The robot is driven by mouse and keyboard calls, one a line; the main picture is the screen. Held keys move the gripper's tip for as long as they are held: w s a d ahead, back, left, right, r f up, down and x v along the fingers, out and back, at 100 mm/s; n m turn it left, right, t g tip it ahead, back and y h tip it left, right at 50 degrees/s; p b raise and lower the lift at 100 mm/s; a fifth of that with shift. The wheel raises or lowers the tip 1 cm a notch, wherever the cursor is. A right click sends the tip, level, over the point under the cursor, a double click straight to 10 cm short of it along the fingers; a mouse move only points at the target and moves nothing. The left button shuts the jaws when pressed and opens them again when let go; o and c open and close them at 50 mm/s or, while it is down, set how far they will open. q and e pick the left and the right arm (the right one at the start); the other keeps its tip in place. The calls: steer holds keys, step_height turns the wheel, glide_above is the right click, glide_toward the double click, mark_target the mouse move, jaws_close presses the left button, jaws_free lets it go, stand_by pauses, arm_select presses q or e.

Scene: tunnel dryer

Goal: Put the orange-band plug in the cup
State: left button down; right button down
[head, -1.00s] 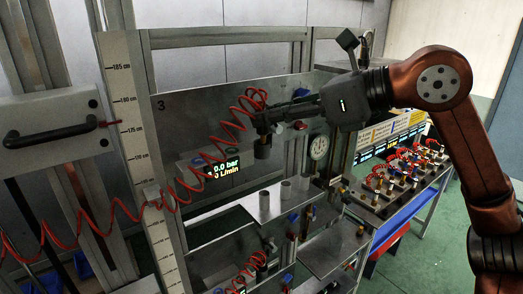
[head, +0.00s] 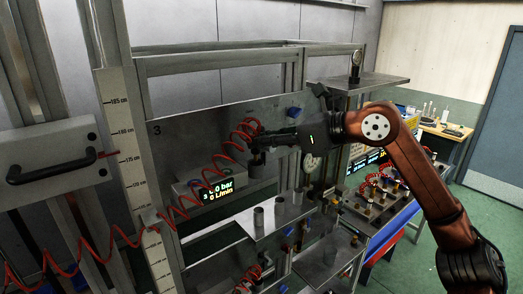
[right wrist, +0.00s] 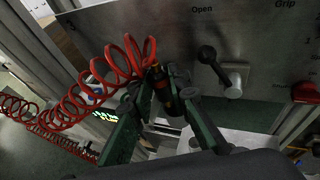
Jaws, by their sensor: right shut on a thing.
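My right gripper (head: 262,146) is shut on a dark plug (head: 257,157) at the end of a red coiled hose. In the right wrist view, my right gripper (right wrist: 170,92) has its green fingers on either side of the plug (right wrist: 161,84), which shows an orange band. Which one is the task's cup, I cannot tell. My left gripper is not in view.
A grey panel (head: 180,143) marked 3 stands behind, with a lit display (head: 217,192). The red hose (head: 130,235) loops across the left. A black lever (right wrist: 212,64) and a red knob (right wrist: 305,92) are on the plate in the wrist view.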

steer(key=shift+w+f, duration=0.2)
steer(key=shift+f, duration=0.05)
steer(key=f, duration=0.1)
steer(key=f+p, duration=0.1)
steer(key=f, duration=0.1)
steer(key=shift+w, duration=0.3)
steer(key=shift+d+f, duration=0.1)
steer(key=shift+f, duration=0.3)
steer(key=c, duration=1.8)
jaws_free()
steer(key=shift+f, duration=0.1)
